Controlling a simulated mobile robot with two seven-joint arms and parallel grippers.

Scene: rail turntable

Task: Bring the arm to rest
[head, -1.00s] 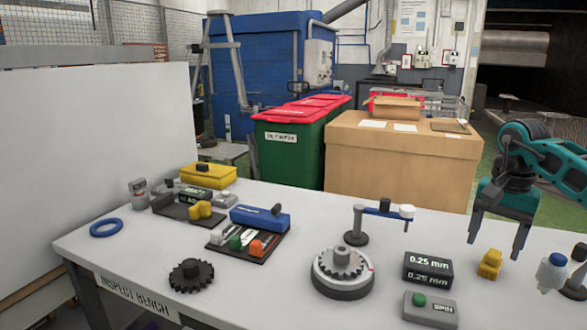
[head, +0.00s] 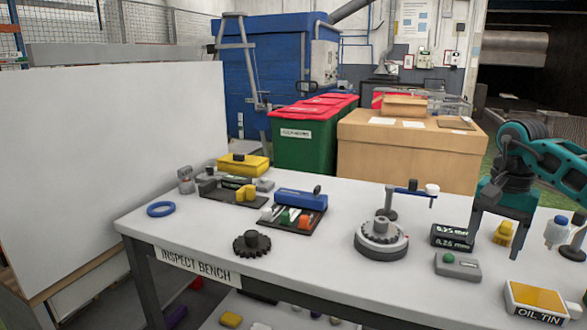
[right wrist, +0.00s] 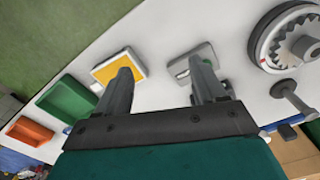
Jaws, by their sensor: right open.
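My right gripper (head: 493,250) hangs over the right part of the inspect bench (head: 330,240), fingers pointing down, open with nothing between them. In the head view it overlaps the right end of the black 0.25 mm display (head: 450,236), with a yellow block (head: 503,233) showing between its fingers. In the right wrist view the two spread fingers (right wrist: 162,70) reach towards a yellow-topped tin (right wrist: 120,67) and a grey box (right wrist: 185,65), with bench surface between them. Whether they touch anything is not clear, but they look clear of the bench. My left gripper is not in view.
The turntable with a gear (head: 381,240) and a small stand (head: 410,190) are left of the gripper. A black gear (head: 252,244) lies near the front edge. Green (right wrist: 68,100) and orange (right wrist: 30,130) bins show in the wrist view.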

